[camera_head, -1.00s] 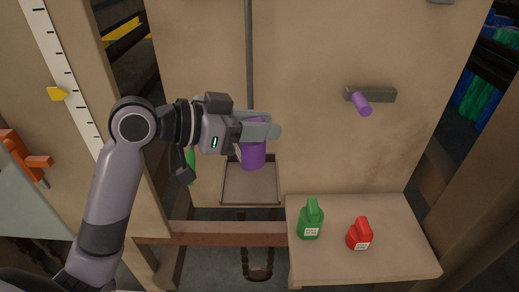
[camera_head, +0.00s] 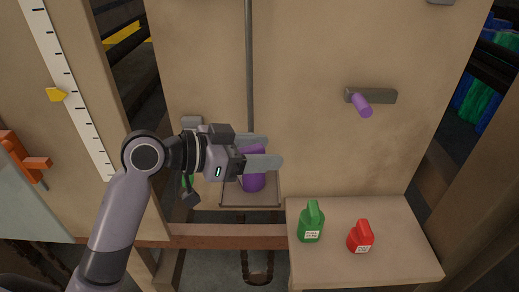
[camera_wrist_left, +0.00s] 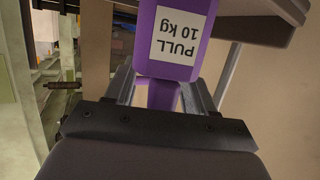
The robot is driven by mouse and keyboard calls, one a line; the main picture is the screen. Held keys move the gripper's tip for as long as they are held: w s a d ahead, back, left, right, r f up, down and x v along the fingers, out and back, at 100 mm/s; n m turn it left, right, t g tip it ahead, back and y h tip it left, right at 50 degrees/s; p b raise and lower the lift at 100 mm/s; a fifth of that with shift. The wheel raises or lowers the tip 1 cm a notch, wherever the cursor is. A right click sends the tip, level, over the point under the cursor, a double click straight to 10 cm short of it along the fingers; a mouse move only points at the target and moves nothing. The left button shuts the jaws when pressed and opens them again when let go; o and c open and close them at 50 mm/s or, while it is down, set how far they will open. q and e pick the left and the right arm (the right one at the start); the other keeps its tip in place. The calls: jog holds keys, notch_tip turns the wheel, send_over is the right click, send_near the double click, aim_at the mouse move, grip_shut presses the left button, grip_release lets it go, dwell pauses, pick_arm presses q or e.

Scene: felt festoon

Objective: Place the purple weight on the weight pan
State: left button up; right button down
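The purple weight (camera_head: 253,182) stands in the square weight pan (camera_head: 225,203), and looks upright and resting on it. Its label reads "PULL 10 kg" in the left wrist view (camera_wrist_left: 185,40). My left gripper (camera_head: 262,151) is at the weight's top, with its fingers apart on either side of the handle. In the left wrist view a gap shows between the handle (camera_wrist_left: 164,95) and each finger. The gripper hides part of the weight and the pan's back. My right gripper is not in view.
A green weight (camera_head: 311,224) and a red weight (camera_head: 360,238) stand on the wooden shelf (camera_head: 400,262) at right. A purple peg (camera_head: 361,104) sticks out from a grey bracket on the panel. A vertical rod (camera_head: 249,70) rises behind the pan. A yellow pointer (camera_head: 56,94) marks a scale at left.

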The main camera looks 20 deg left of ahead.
pick_arm(q)
jog(key=shift+r, duration=0.2)
jog(key=b+v, duration=0.1)
jog(key=v, duration=1.1)
jog(key=shift+f, duration=0.1)
